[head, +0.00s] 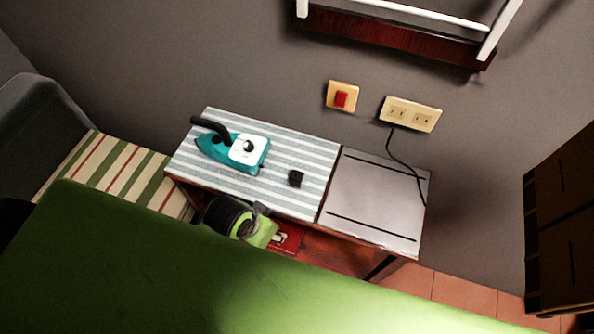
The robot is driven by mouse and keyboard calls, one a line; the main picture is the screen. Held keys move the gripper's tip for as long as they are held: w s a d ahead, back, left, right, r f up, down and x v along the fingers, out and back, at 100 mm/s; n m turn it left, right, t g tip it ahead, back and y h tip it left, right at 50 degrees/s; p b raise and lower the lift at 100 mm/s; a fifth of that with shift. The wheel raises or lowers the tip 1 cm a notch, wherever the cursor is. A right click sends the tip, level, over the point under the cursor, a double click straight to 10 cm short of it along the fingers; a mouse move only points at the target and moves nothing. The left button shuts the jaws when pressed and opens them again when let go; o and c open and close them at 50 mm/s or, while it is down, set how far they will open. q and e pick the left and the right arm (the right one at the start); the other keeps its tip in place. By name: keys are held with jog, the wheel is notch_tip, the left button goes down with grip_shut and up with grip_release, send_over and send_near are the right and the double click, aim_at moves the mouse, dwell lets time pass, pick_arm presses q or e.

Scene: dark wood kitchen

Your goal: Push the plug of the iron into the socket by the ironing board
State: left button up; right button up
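A teal iron (232,151) with a black handle and a white top part lies on the striped cover of the ironing board (285,150). A small black block (296,178), which may be the plug, lies on the same cover to the right of the iron. I see no cord joining the two. A cream socket plate (411,114) with dark slots is on the grey wall behind the board's right part. A black cord (405,163) runs from its lower edge down over the grey panel. Neither of my grippers shows in the head view.
A cream switch plate with a red button (341,98) is left of the socket plate. A white frame (495,35) is above. A dark cabinet (562,235) stands at right. A large green surface (150,255) and a black and lime object (240,219) are in front.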

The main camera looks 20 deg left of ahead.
pick_arm(q)
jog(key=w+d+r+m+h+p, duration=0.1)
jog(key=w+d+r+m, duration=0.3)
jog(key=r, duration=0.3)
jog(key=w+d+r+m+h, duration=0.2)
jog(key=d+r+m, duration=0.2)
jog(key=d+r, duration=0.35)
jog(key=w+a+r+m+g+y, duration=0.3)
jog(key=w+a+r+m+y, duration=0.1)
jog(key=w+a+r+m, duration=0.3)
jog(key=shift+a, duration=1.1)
jog(key=p, duration=0.2)
send_over(294, 175)
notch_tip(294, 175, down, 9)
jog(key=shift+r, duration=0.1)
